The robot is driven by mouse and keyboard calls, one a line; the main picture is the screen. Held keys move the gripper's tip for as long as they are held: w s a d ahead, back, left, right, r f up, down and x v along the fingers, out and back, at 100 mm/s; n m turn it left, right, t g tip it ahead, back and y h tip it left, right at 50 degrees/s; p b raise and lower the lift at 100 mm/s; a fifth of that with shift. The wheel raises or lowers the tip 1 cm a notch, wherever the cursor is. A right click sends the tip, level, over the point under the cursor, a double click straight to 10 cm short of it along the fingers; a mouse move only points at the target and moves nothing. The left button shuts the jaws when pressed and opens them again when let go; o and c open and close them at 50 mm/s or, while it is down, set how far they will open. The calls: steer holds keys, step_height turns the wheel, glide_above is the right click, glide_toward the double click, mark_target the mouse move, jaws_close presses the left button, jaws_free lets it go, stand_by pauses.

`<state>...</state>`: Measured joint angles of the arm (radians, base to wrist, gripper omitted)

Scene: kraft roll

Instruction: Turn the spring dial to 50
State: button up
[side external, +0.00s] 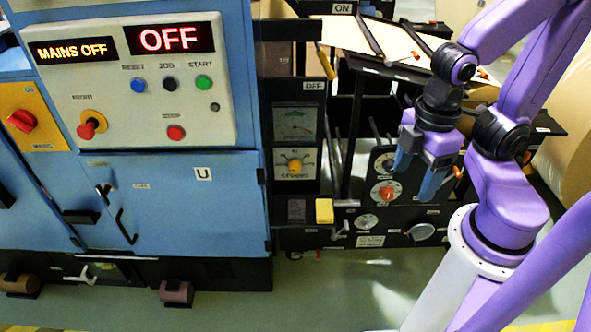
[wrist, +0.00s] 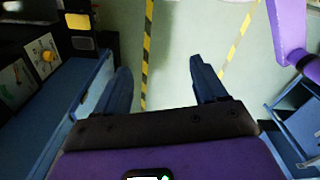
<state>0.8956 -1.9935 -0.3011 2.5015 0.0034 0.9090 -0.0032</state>
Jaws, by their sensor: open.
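My gripper (side external: 416,178) is open, its two blue fingers apart and pointing down. In the wrist view the gap between the fingers (wrist: 160,80) is empty, with only floor behind it. Several dials show on the black machine, and I cannot read which is the spring dial. One with an orange-red knob (side external: 387,193) on a pale face is just left of the fingers in the side view, with no clear contact. A dial with a yellow knob (side external: 295,165) is farther left; a yellow knob (wrist: 47,56) also shows at the wrist view's left. Their settings are too small to read.
A blue cabinet (side external: 215,215) with a control panel (side external: 150,85) stands at left; its displays read MAINS OFF and OFF. A gauge (side external: 296,124), yellow block (side external: 324,211) and small dial (side external: 366,222) are on the black machine. Clear floor (side external: 350,290) lies in front.

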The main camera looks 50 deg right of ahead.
steer(key=w+a+f+n+t+y, duration=0.1)
steer(key=w+a+f+y, duration=0.1)
steer(key=w+a+f, duration=0.5)
steer(key=w+a+f+t+y, duration=0.1)
steer(key=w+a+f, duration=0.3)
steer(key=w+a, duration=0.45)
steer(key=w+d+f+t, duration=0.2)
steer(key=w+f+t, duration=0.1)
steer(key=w+f, duration=0.5)
steer(key=n+t+h, duration=0.7)
steer(key=t+h, duration=0.1)
steer(key=h, duration=0.3)
glide_toward(296, 170)
steer(key=x, duration=0.8)
steer(key=shift+w+d, duration=0.2)
steer(key=shift+w, duration=0.1)
steer(key=shift+c, duration=0.3)
